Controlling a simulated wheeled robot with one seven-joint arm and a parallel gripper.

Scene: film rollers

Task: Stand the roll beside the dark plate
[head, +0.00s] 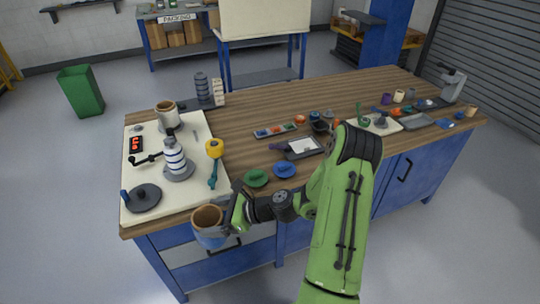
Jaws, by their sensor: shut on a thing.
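My gripper (232,214) is shut on a roll (208,224), a short cylinder with a brown core and a pale, partly see-through, bluish outside. The roll is held about upright past the table's front edge, in front of the white board. The dark plate (146,199) is a round dark disc lying on the front left of the white board (200,203). The roll is to the right of the plate and nearer to me, apart from it. The fingertips are small and partly hidden against the roll.
A striped spool on a grey base (178,168), a dark crank (147,160) and another roll (166,116) stand on the board. A yellow-headed teal tool (214,152) is at its right edge. Green (256,178) and blue (284,170) saucers lie on the wooden table.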

